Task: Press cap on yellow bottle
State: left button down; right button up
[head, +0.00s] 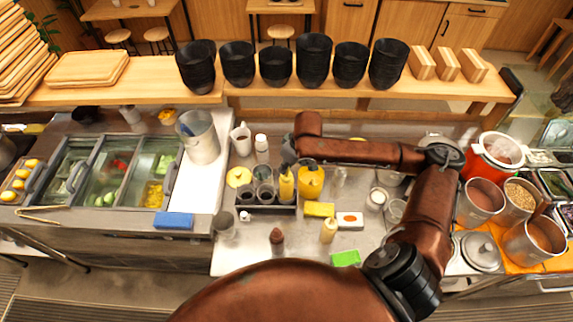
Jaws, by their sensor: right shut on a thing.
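A slim yellow bottle (286,187) stands upright at the right end of a dark rack on the steel counter. My right arm reaches in from the lower right, and its forearm runs leftward over the counter. My right gripper (288,160) points down at the top of this bottle and is shut on it. The fingers hide the bottle's cap, so its fit cannot be seen. A wider yellow bottle (311,183) with a dark top stands just to the right, close to the gripper. My left gripper is not in view.
Dark cups (263,173) share the rack. A yellow sponge (319,210), a white box (350,220) and a cream bottle (328,230) lie or stand in front. A steel pot (198,137) stands left. Red-rimmed and steel pots crowd the right. Black bowl stacks (313,62) line the back shelf.

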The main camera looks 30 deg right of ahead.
jog(key=shift+f, duration=0.45)
jog(key=shift+f, duration=0.2)
dwell(0.4)
jog(key=shift+p, duration=0.4)
jog(key=shift+f+p, duration=0.2)
jog(key=shift+p, duration=0.15)
jog(key=o, duration=0.7)
jog(key=shift+o, duration=0.5)
